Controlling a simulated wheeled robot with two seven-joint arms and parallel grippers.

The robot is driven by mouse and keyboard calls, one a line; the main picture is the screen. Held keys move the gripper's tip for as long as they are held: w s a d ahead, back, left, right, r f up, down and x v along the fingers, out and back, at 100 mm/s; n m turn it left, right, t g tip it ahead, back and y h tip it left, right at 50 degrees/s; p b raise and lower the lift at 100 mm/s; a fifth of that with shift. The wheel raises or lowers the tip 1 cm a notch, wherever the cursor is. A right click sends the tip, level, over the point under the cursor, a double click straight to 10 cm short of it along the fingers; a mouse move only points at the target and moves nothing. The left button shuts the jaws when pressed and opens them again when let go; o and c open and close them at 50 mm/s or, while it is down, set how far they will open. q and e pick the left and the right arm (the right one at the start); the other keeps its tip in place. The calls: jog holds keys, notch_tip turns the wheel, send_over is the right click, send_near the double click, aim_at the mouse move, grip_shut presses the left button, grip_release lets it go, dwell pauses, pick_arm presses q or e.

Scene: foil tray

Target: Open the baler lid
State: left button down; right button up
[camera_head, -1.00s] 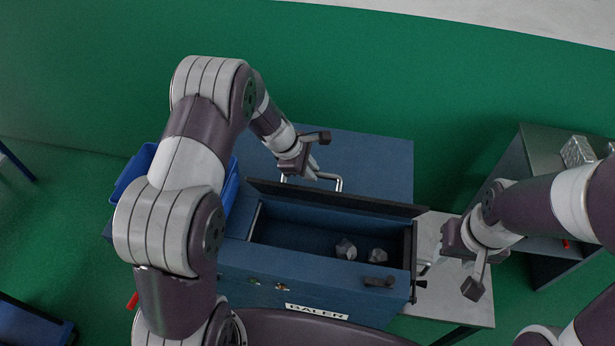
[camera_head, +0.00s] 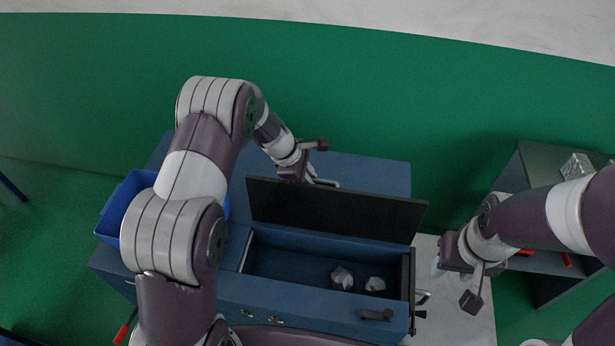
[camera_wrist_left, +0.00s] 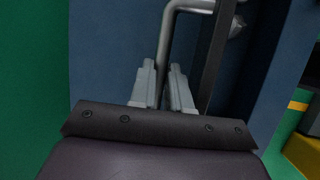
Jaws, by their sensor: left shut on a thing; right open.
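The blue baler (camera_head: 300,312) stands in the middle of the head view with its top opening uncovered. Its dark lid (camera_head: 335,212) stands raised along the far side of the opening, with its inner face showing. My left gripper (camera_head: 317,178) is behind the lid, shut on the lid's metal handle (camera_head: 332,183). In the left wrist view the handle bar (camera_wrist_left: 165,50) runs between the two fingers of my left gripper (camera_wrist_left: 163,75). My right gripper (camera_head: 466,280) is open and empty, to the right of the baler.
Two crumpled foil pieces (camera_head: 342,278) lie inside the baler. A blue bin (camera_head: 120,205) stands at its left. A pale table (camera_head: 470,325) is under my right gripper. A grey shelf unit (camera_head: 530,185) at the right carries a foil item (camera_head: 577,166).

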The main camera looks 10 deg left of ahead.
pick_arm(q)
jog(key=shift+s+f, duration=0.25)
jog(key=shift+s, duration=0.05)
jog(key=c, duration=1.3)
grip_release()
jog(key=shift+o, duration=1)
jog(key=shift+w, duration=0.1)
jog(key=shift+w+r, duration=0.1)
jog(key=shift+r, duration=0.1)
jog(key=shift+a+r, duration=0.15)
jog(key=shift+r, duration=0.15)
jog(key=b+v, duration=0.3)
jog(key=v, duration=0.8)
jog(key=shift+a+r, duration=0.15)
jog(key=shift+r, duration=0.2)
